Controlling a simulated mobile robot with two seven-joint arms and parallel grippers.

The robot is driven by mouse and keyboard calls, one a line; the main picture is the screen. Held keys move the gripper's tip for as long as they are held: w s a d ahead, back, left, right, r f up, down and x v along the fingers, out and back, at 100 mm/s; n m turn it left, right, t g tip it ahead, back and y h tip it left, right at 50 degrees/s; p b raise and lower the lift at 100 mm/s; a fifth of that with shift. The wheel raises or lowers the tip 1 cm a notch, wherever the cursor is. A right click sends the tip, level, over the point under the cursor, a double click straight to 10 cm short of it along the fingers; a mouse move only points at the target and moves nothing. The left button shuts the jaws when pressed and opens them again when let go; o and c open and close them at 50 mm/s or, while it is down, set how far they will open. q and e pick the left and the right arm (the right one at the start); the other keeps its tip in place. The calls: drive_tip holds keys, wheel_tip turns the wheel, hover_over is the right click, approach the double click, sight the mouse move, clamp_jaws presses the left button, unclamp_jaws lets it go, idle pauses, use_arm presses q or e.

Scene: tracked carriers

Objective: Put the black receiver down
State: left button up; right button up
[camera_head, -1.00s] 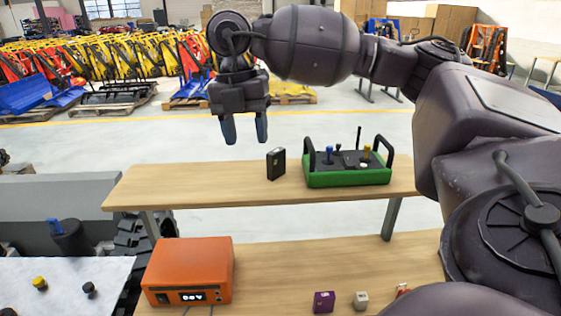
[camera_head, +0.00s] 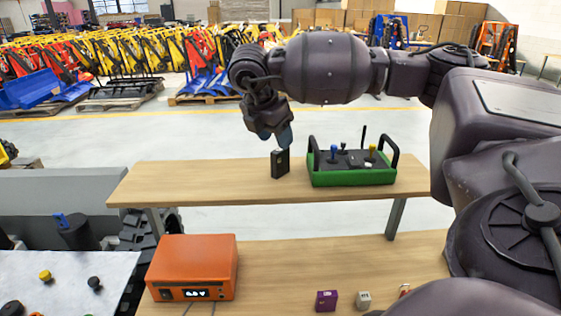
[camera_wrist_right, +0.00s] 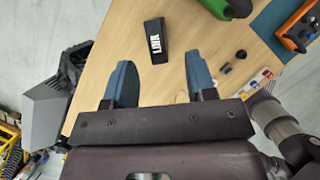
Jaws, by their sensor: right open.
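The black receiver (camera_head: 280,163) is a small black box standing upright on the rear wooden bench, left of the green remote control (camera_head: 350,176). In the right wrist view the receiver (camera_wrist_right: 155,41) shows with white lettering, ahead of the fingertips and between their lines. My right gripper (camera_head: 284,138) is just above and behind the receiver in the head view. In the right wrist view the gripper (camera_wrist_right: 160,75) has its two blue fingers wide apart with nothing between them. My left gripper is not in view.
An orange box with a display (camera_head: 192,267) stands on the front bench. A purple block (camera_head: 326,300) and a white block (camera_head: 363,300) lie to its right. The left part of the rear bench (camera_head: 190,182) is bare.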

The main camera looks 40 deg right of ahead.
sight(280, 162)
drive_tip(key=p+x, duration=0.1)
drive_tip(key=x, duration=0.3)
drive_tip(key=shift+w+d+f, duration=0.15)
drive_tip(key=shift+w+d, duration=0.05)
drive_tip(key=shift+d+f, duration=0.15)
drive_tip(key=shift+f, duration=0.3)
drive_tip(key=c, duration=0.3)
clamp_jaws()
drive_tip(key=shift+r, duration=0.1)
